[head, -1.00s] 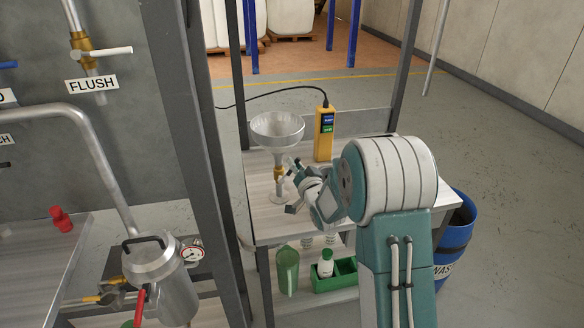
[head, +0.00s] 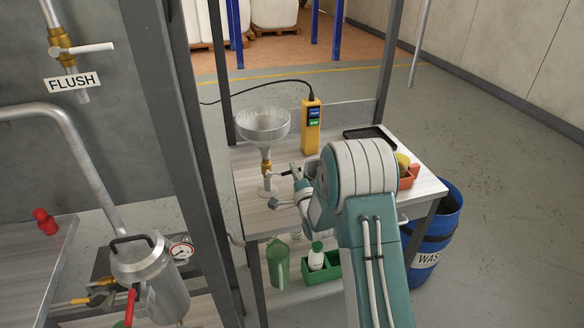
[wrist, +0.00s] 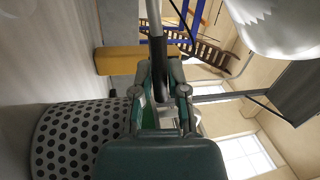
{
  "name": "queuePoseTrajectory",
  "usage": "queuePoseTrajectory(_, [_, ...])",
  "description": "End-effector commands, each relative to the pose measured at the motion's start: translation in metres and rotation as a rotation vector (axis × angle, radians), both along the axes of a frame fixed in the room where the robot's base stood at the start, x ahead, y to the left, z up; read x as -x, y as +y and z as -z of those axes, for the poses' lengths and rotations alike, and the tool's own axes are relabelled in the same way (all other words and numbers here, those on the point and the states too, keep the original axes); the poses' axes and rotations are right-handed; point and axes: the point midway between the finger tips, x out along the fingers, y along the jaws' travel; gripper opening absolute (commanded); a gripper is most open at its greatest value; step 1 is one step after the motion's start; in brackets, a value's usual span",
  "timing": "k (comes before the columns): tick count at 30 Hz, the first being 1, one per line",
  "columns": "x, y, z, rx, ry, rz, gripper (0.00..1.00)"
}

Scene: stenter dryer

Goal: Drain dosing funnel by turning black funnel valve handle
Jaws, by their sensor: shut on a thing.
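The metal dosing funnel (head: 263,122) stands upright on a stand on the light table. Its brass valve (head: 266,168) sits under the cone. The black funnel valve handle (head: 284,173) sticks out to the right from the valve. My gripper (head: 296,178) is at the handle's outer end, right of the funnel stem. In the wrist view my gripper (wrist: 160,98) is shut on the dark bar of the handle (wrist: 155,22), which runs between its fingers. The funnel cone (wrist: 285,22) fills the upper right there. My arm hides part of the tabletop.
A yellow device (head: 311,128) with a cable stands behind the funnel. A black tray (head: 369,137) and an orange bin (head: 407,177) are at the table's right. A perforated metal cylinder (wrist: 75,140) is close beside my gripper. A blue waste barrel (head: 430,245) stands right of the table.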

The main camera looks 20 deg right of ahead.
Motion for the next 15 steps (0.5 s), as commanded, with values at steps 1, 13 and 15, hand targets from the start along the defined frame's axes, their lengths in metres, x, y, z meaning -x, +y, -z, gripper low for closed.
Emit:
queuePoseTrajectory(1, [-0.0002, -0.0010, 0.0039, -0.027, 0.004, 0.001, 0.00])
queuePoseTrajectory(13, [0.0000, -0.0025, 0.0130, -0.148, 0.005, 0.004, 0.00])
queuePoseTrajectory(15, [0.0001, -0.0026, 0.0137, -0.154, 0.006, 0.004, 0.00])
